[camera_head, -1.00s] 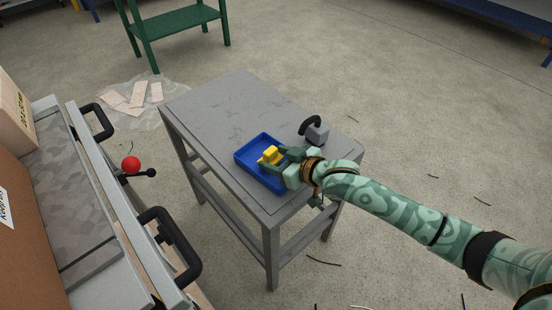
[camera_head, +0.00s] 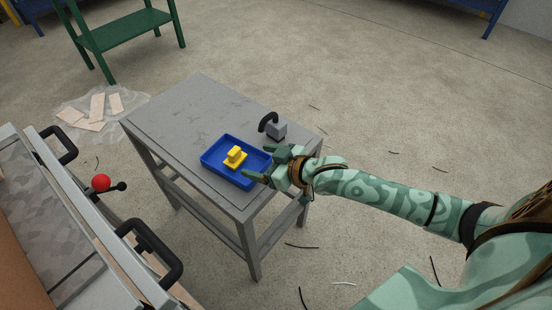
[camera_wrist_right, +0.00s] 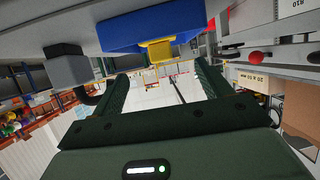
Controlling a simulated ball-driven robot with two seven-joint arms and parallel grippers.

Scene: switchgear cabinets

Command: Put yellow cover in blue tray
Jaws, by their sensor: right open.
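The yellow cover (camera_head: 235,157) lies inside the blue tray (camera_head: 212,154), which stands on the grey table. My right gripper (camera_head: 262,166) is open and empty at the right edge of the tray, apart from the cover. In the right wrist view the yellow cover (camera_wrist_right: 160,50) shows against the blue tray (camera_wrist_right: 125,36), beyond the spread fingers of my right gripper (camera_wrist_right: 165,88). My left gripper does not show in either view.
A grey block with a black curved handle (camera_head: 276,129) stands on the grey table (camera_head: 190,110) behind the gripper. A cabinet with black handles (camera_head: 150,250) and a red knob (camera_head: 101,183) is at the left. The table's far part is clear.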

